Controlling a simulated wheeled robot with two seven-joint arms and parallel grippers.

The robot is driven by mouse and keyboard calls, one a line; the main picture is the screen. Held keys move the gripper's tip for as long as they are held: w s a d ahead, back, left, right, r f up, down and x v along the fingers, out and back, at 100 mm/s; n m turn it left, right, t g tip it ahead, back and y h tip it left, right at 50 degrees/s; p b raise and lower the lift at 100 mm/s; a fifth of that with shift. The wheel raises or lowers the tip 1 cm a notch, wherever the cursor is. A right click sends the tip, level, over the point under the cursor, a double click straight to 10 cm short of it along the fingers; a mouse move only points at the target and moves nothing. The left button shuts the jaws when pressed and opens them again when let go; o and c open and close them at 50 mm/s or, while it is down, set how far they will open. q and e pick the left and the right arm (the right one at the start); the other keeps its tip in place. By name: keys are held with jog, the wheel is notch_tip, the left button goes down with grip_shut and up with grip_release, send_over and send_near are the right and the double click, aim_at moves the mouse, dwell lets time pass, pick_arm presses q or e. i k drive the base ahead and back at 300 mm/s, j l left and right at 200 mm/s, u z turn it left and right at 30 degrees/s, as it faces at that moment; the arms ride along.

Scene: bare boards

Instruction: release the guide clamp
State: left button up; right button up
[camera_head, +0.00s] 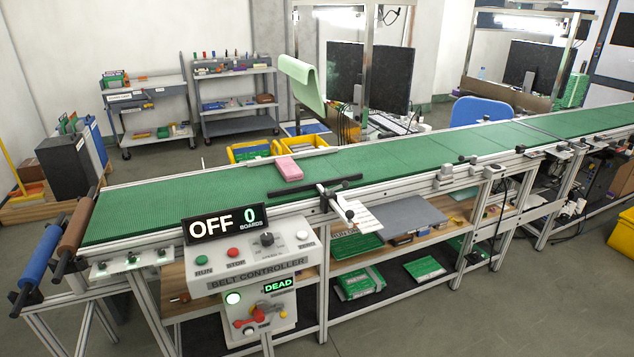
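A black guide bar (300,188) lies over the near side of the green conveyor belt. What looks like the guide clamp (338,204), a pale lever with dark ends, sits at the belt's near rail below the bar. Whether it is tight or loose I cannot tell. A pink block (288,168) rests on the belt (190,190) just behind the bar. Neither of my grippers is in view.
The belt controller (250,270) stands in front, its display (225,223) reading OFF and 0 boards, with a DEAD label below. Yellow bins (250,152) sit behind the belt. Rollers (75,230) are at the left end. Green boards (358,282) lie on the lower shelf.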

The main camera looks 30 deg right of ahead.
aim_at(345, 184)
jog(key=i+l+u, duration=0.1)
jog(key=l, duration=0.65)
jog(key=l+u, duration=0.15)
jog(key=l, duration=0.65)
jog(key=i, duration=0.05)
